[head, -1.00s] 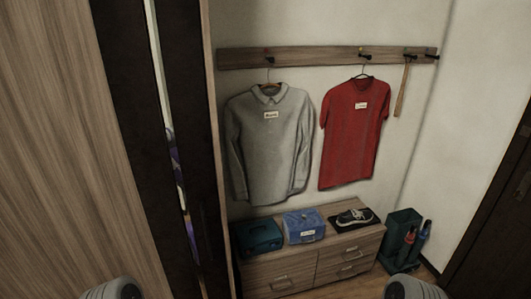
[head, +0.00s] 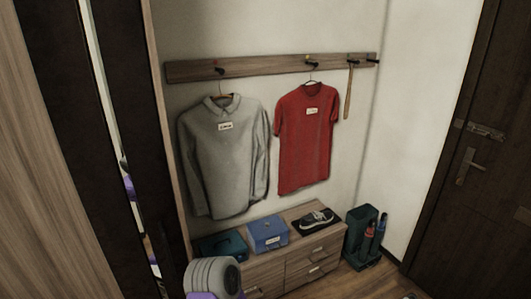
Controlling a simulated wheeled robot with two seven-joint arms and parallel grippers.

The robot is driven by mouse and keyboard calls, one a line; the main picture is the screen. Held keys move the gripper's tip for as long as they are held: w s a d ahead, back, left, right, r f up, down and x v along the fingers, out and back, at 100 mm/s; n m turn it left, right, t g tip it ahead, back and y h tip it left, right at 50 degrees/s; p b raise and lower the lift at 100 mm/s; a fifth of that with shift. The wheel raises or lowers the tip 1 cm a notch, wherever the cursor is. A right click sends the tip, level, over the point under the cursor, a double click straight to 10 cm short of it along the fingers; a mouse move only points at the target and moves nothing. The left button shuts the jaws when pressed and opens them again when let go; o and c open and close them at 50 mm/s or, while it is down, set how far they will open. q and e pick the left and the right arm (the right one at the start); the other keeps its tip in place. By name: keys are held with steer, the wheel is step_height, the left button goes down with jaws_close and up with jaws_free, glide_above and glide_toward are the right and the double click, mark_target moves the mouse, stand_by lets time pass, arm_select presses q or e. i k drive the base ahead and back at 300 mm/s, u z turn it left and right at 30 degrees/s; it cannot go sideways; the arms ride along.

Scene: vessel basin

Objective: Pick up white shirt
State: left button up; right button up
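The white shirt (head: 225,165) looks light grey-white, with a collar, long sleeves and a small label on its chest. It hangs on a hanger from a dark hook on the left part of the wooden wall rail (head: 270,67). Neither of my grippers is in view. A grey rounded part of one of my arms shows at the bottom, below the shirt and apart from it in the picture.
A red shirt (head: 304,140) hangs to the right. Below stands a drawer cabinet (head: 312,263) with a teal box (head: 222,244), a blue box (head: 268,233) and shoes (head: 317,217). An umbrella stand (head: 357,236) is beside it. A dark door (head: 470,160) is at right.

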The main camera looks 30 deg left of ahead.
mark_target(221, 137)
steer(key=z, duration=0.05)
steer(key=i, duration=2.9)
steer(key=u, duration=2.35)
